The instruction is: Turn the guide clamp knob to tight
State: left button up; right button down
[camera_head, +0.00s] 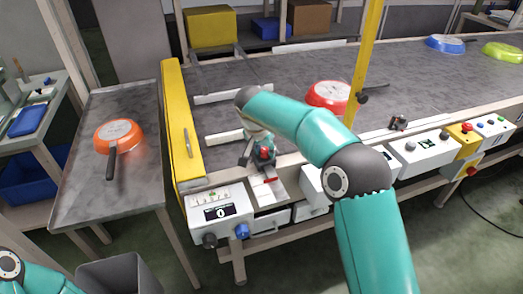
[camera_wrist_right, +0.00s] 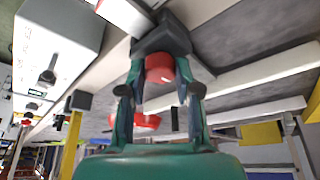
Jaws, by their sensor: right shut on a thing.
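The guide clamp knob is red and sits on a dark clamp block at the conveyor's near side; the knob (camera_head: 264,153) shows in the head view beneath my right wrist. In the right wrist view the knob (camera_wrist_right: 159,68) is between the two fingers, in front of the dark block (camera_wrist_right: 162,38). My right gripper (camera_head: 258,150) is shut on the knob; it also shows in the right wrist view (camera_wrist_right: 160,74). The gripper covers part of the knob, and I cannot read its turn. My left gripper is out of view; only part of my left arm shows at lower left.
A red pan (camera_head: 329,93) lies on the conveyor (camera_head: 290,75) behind my right arm. White guide bars (camera_head: 224,136) are left of the clamp. A control box (camera_head: 219,212) is at the near left. An orange pan (camera_head: 118,135) lies on the side table (camera_head: 85,195).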

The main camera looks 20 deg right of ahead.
jog(key=shift+s+a+f, duration=0.15)
jog(key=shift+f, duration=0.05)
jog(key=c, duration=0.8)
grip_release()
jog(key=shift+r, duration=0.1)
jog(key=shift+c, duration=0.2)
jog(key=shift+o, duration=0.2)
jog(key=shift+r, duration=0.15)
jog(key=v, duration=1.1)
jog(key=shift+r, duration=0.35)
jog(key=shift+a, duration=0.1)
